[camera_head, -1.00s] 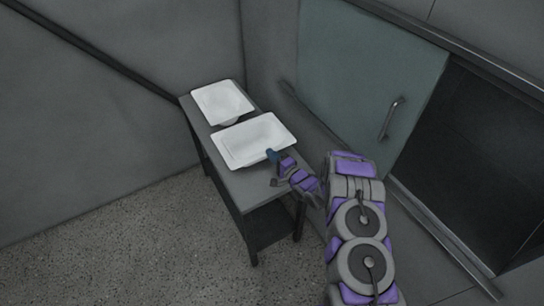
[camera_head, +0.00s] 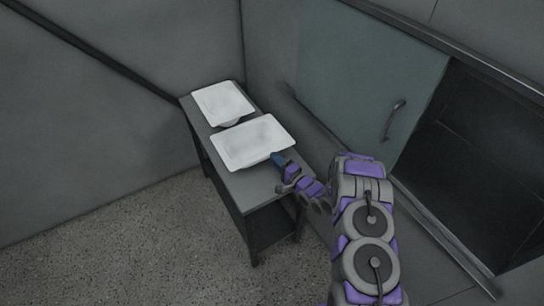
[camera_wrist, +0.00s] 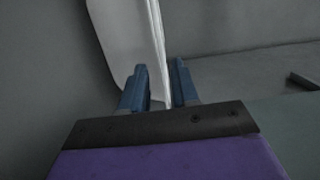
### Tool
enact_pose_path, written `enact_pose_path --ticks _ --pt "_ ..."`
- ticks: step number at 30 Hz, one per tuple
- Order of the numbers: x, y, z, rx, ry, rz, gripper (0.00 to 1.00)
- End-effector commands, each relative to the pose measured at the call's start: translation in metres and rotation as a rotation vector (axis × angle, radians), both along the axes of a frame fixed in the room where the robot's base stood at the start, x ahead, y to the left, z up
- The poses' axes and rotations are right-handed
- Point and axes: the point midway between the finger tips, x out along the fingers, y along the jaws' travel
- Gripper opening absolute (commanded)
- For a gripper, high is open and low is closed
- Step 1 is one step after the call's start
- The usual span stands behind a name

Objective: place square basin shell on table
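The white square basin shell (camera_head: 252,141) lies on the dark table (camera_head: 246,187), on its nearer half. Its right edge is by my gripper (camera_head: 277,157), which is at the table's right side. In the wrist view, the two blue fingers of my gripper (camera_wrist: 159,85) stand apart with the basin's thin white rim (camera_wrist: 158,50) between them. My gripper looks open around the rim; whether a finger touches it is hard to tell. The basin's underside is hidden in the head view.
A second white basin shell (camera_head: 222,103) lies on the far end of the table, close to the first. Grey walls stand behind and left. A greenish panel with a handle (camera_head: 392,119) and a dark opening are at right. The floor (camera_head: 130,245) left of the table is clear.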

Motion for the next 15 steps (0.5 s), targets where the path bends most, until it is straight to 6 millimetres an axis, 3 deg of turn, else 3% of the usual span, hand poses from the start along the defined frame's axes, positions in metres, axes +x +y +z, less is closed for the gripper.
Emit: enact_pose_path --ticks 6,15 --pt "-0.033 -0.034 0.001 0.002 0.005 -0.003 0.30" --pt "-0.061 -0.057 -0.001 -0.001 0.005 0.000 0.30"
